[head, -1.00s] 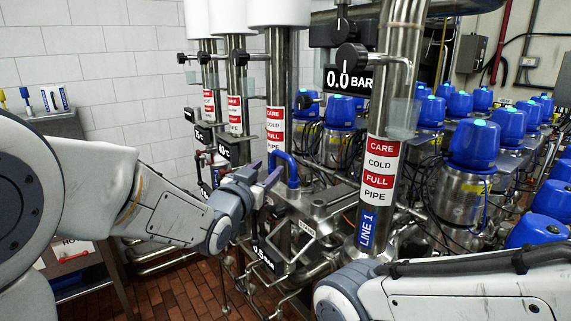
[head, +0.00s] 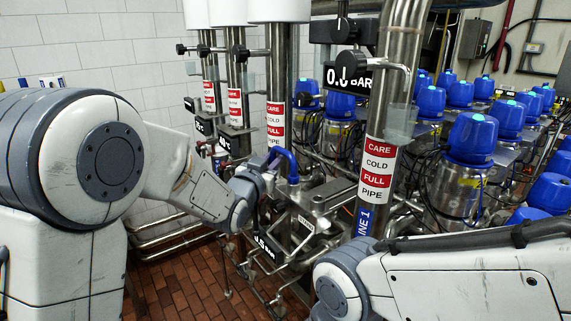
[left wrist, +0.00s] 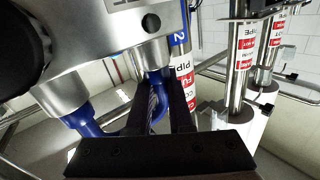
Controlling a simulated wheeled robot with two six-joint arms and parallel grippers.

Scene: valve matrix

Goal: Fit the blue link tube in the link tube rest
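The blue link tube (head: 286,161) is a curved U-bend on the pipework in the middle of the head view. In the left wrist view the blue tube (left wrist: 158,101) runs between metal fittings, one bend lower left and one leg upright in the middle. My left gripper (head: 271,169) is at the tube's left side. In the left wrist view its two dark fingers (left wrist: 161,101) stand on either side of the tube; whether they press on it is unclear. My right arm is at the lower right, its gripper out of view. I cannot make out the link tube rest for certain.
A steel pipe (head: 381,150) marked LINE 1 stands right of the tube. Several blue-topped valves (head: 472,138) fill the right side. Small blue and white items (head: 48,82) show at far left, mostly hidden by my left arm. Tiled floor (head: 185,285) is open at lower left.

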